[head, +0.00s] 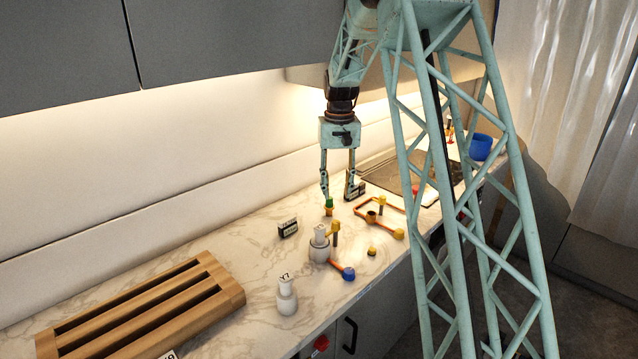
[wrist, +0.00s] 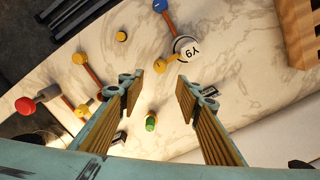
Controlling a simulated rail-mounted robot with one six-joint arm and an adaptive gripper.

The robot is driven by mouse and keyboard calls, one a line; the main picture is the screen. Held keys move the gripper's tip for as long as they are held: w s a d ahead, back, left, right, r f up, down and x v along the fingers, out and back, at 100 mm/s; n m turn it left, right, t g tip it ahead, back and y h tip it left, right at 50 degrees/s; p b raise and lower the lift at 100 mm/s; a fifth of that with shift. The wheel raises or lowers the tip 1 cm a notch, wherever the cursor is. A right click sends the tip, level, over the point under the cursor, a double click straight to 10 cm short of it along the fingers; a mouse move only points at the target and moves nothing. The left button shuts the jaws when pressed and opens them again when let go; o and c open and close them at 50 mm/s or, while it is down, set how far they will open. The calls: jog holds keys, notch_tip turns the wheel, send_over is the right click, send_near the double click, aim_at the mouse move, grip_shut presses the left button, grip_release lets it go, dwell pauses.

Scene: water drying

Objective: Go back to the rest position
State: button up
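My gripper (head: 338,194) hangs down from my arm above the marble counter (head: 235,235). Its two fingers are apart, with nothing held between them. In the wrist view, my gripper (wrist: 158,80) also shows a wide gap between the fingers. A small green-topped orange piece (head: 329,207) stands on the counter close below the left finger in the head view. It also shows in the wrist view (wrist: 151,122), lower down between the fingers. I cannot tell the exact height of the fingertips above the counter.
A white labelled container (head: 319,249) stands mid-counter beside orange-and-blue and orange-and-yellow pieces. A second white container (head: 286,297) stands nearer. A slatted wooden rack (head: 140,312) lies at the left front. A blue cup (head: 481,147) is at the far right. Grey cupboards (head: 215,45) hang above.

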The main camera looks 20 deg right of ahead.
jog(key=s+a+r+n+t+b, duration=0.1)
jog(key=s+a+r, duration=0.45)
jog(key=s, duration=0.25)
jog(key=s+a+r+b, duration=0.1)
jog(key=s+a+r, duration=0.3)
jog(key=s+r, duration=0.3)
jog(key=s+a+r+n+t+b, duration=0.1)
jog(key=s+a+r+b, duration=0.1)
jog(key=s+a+r, duration=0.45)
jog(key=s+a+f+b, duration=0.1)
jog(key=s+a, duration=0.1)
jog(key=s, duration=0.9)
jog(key=s+a+f+n+t+b, duration=0.1)
jog(key=s+a+f, duration=0.1)
jog(key=s, duration=0.9)
jog(key=s+a+f+t+b, duration=0.1)
jog(key=s+a+f, duration=0.1)
jog(key=s, duration=0.9)
jog(key=shift+a+n, duration=0.3)
jog(key=shift+a, duration=0.3)
jog(key=c, duration=0.3)
jog(key=shift+s+a, duration=0.1)
jog(key=shift+a, duration=0.05)
